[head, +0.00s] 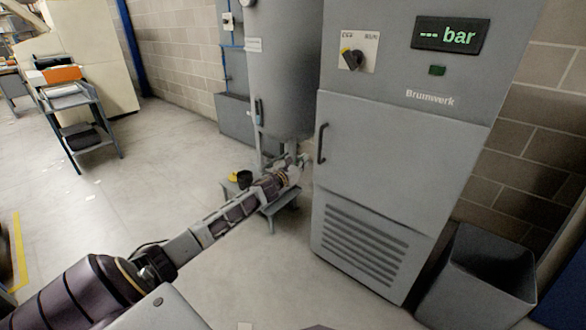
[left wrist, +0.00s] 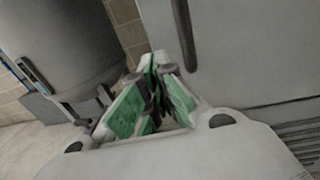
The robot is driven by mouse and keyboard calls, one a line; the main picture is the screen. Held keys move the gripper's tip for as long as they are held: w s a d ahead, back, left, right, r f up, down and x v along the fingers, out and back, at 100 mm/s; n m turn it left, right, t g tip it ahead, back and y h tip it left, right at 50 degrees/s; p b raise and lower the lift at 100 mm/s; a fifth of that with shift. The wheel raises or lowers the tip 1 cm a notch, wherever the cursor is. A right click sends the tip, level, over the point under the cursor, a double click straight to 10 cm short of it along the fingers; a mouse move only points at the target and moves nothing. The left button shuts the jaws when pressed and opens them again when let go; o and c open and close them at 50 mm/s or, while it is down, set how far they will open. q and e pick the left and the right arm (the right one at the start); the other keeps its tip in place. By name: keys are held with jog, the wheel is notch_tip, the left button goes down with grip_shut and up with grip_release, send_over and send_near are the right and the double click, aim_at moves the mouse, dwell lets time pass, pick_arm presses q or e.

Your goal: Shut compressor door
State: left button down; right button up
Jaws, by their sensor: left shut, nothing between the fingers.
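The compressor (head: 440,75) is a grey cabinet labelled Brumwerk, with a display reading "--- bar" and a rotary switch. Its door (head: 395,165) has a dark vertical handle (head: 321,143) at the left edge and looks flush with the cabinet front; I cannot tell if a small gap is left. My left gripper (head: 303,160) is shut and empty, just left of the door's handle edge. In the left wrist view the green-padded fingers (left wrist: 155,85) are together, below and left of the handle (left wrist: 184,35), with the door (left wrist: 250,50) behind at the right. My right gripper is not in view.
A grey tank (head: 285,70) stands left of the compressor. A small low stool (head: 275,205) is under my forearm. A grey bin (head: 480,280) stands at the right. A cart (head: 80,115) is at the far left. The floor in the middle left is clear.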

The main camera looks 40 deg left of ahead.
pick_arm(q)
jog(key=s+p, duration=0.1)
jog(key=s, duration=0.5)
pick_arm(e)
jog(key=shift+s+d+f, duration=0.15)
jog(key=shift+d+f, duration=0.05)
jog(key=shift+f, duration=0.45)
pick_arm(q)
jog(key=shift+s+a, duration=0.1)
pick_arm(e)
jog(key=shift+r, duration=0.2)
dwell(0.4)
